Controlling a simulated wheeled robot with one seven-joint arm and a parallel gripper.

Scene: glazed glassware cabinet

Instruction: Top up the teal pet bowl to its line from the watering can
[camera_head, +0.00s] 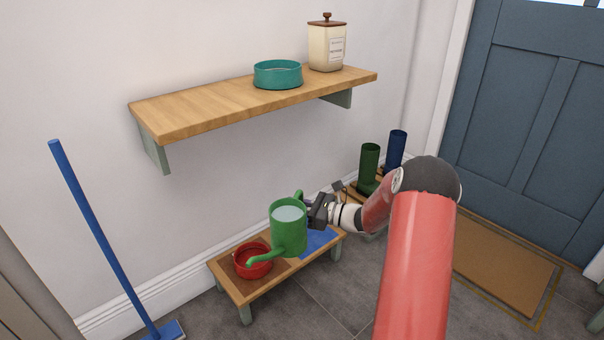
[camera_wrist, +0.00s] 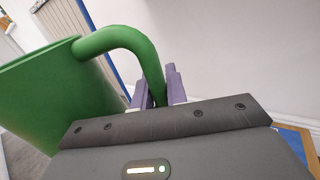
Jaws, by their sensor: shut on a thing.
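The teal pet bowl (camera_head: 278,75) stands on the wooden wall shelf, left of a jar; its inside is mostly hidden, and I cannot make out a line. The green watering can (camera_head: 287,236) has pale water near its top and its spout points to the lower left, by a red bowl. My gripper (camera_head: 309,208) is shut on the can's handle, which also shows between the fingers in the wrist view (camera_wrist: 150,70). The can is over the low bench and looks about upright; I cannot tell whether it touches the bench.
The red bowl (camera_head: 252,261) sits on the low bench (camera_head: 246,290), beside a blue mat (camera_head: 318,241). A lidded jar (camera_head: 327,46) stands on the shelf (camera_head: 200,106), whose left part is clear. A blue-handled broom (camera_head: 100,235) leans at left. Green boots (camera_head: 369,165) and blue boots (camera_head: 396,148) stand near the door.

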